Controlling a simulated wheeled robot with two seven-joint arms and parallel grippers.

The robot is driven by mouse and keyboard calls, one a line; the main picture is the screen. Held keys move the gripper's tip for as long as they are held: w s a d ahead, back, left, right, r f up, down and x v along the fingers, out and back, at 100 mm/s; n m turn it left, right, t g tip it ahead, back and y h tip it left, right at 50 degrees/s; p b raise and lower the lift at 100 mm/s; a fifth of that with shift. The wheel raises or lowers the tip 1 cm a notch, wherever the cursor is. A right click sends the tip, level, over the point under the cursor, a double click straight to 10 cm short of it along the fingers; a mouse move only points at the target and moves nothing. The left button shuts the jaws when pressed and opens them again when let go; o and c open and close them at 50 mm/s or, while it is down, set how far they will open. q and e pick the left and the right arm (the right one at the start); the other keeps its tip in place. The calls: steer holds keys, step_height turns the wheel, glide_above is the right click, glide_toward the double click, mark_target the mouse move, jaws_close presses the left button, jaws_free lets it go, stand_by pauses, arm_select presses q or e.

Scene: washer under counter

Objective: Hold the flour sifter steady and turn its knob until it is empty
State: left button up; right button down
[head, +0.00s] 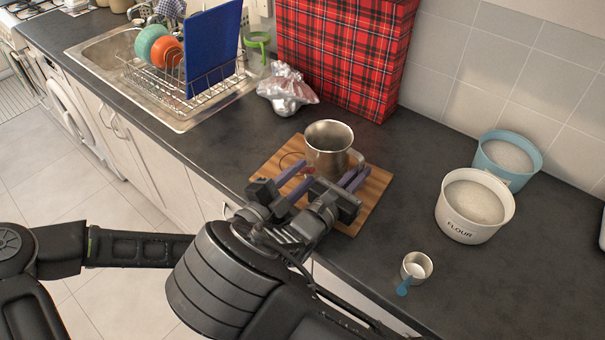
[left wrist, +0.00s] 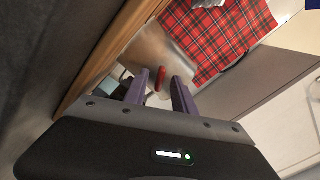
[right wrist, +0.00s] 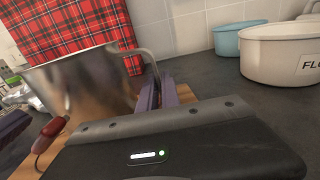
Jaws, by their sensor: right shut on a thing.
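The metal flour sifter (head: 329,146) stands upright on a wooden board (head: 372,212). Its side handle (right wrist: 148,66) is between the purple fingers of my right gripper (head: 355,181), which is shut on it. The sifter's red knob (head: 309,171) sits on a wire crank at the near side, and also shows in the left wrist view (left wrist: 160,79) and the right wrist view (right wrist: 43,137). My left gripper (head: 296,178) is open, its fingertips on either side of the knob and just short of it, apart from it as far as I can tell. The sifter's contents are hidden.
A tub marked FLOUR (head: 458,226), a blue tub (head: 493,176) and a measuring cup (head: 416,264) stand to the right. A red tartan box (head: 345,50) and a crumpled foil bag (head: 287,90) stand behind. A sink with a dish rack (head: 195,93) lies left.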

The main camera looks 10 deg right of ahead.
arm_select(q)
steer(key=v, duration=1.1)
steer(key=shift+s+a+f, duration=0.1)
